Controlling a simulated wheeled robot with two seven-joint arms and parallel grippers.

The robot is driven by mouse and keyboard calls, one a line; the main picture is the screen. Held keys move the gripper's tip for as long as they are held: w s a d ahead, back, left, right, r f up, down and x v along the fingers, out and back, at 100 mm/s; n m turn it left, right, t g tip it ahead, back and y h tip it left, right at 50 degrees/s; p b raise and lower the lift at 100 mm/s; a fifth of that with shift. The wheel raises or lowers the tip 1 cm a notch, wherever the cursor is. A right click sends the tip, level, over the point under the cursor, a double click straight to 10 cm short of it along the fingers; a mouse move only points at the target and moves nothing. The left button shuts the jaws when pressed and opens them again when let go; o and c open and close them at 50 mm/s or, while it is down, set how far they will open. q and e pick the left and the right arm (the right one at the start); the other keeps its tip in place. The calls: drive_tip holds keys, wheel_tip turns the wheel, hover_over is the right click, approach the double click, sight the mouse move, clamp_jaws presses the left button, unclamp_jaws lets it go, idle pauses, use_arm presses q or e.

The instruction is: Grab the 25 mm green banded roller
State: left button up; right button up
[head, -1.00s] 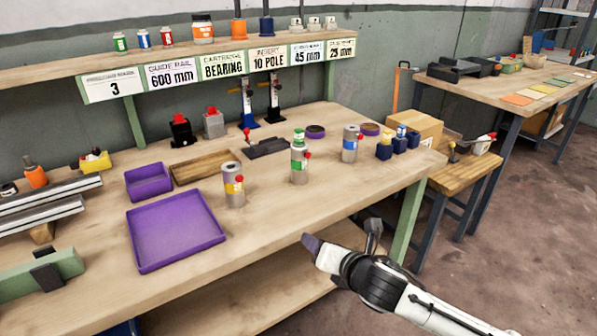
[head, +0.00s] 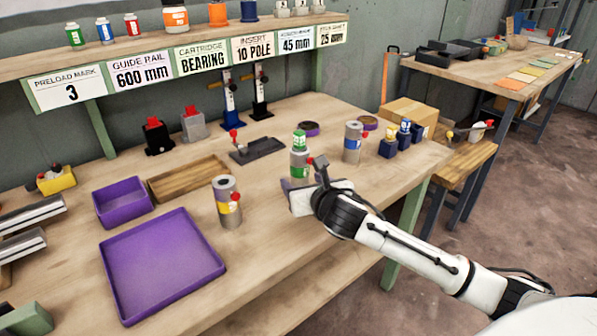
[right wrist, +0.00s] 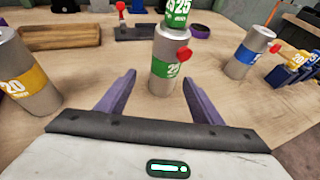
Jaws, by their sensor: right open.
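The green banded roller (head: 299,160) is a grey upright cylinder with a green band, standing on the bench. A green piece marked 25 shows at its top. In the right wrist view the roller (right wrist: 165,48) stands just beyond and between the fingertips, with a red knob on its right side and 25 on its band. My right gripper (head: 302,178) is open and empty, low in front of the roller; its two purple fingers (right wrist: 158,80) point at it. In the head view the gripper partly hides the roller's lower part. My left gripper is not in view.
A yellow banded roller (head: 227,203) stands to the left and a blue banded one (head: 353,142) to the right. A purple tray (head: 160,265), purple bin (head: 122,202) and wooden tray (head: 188,180) lie left. Blue blocks (head: 388,147) stand right. A shelf with labels (head: 202,58) runs behind.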

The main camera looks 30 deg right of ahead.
sight(303, 176)
drive_tip(key=shift+d+r+b+x, duration=0.15)
drive_tip(key=shift+d+x, duration=0.05)
drive_tip(key=shift+x, duration=1.15)
drive_tip(key=shift+d+r+b+x, duration=0.1)
drive_tip(key=shift+d+b+x, duration=0.05)
drive_tip(key=shift+x, duration=1.2)
drive_tip(key=c, duration=1.2)
drive_tip(key=shift+r, duration=0.15)
drive_tip(key=shift+c, duration=1.4)
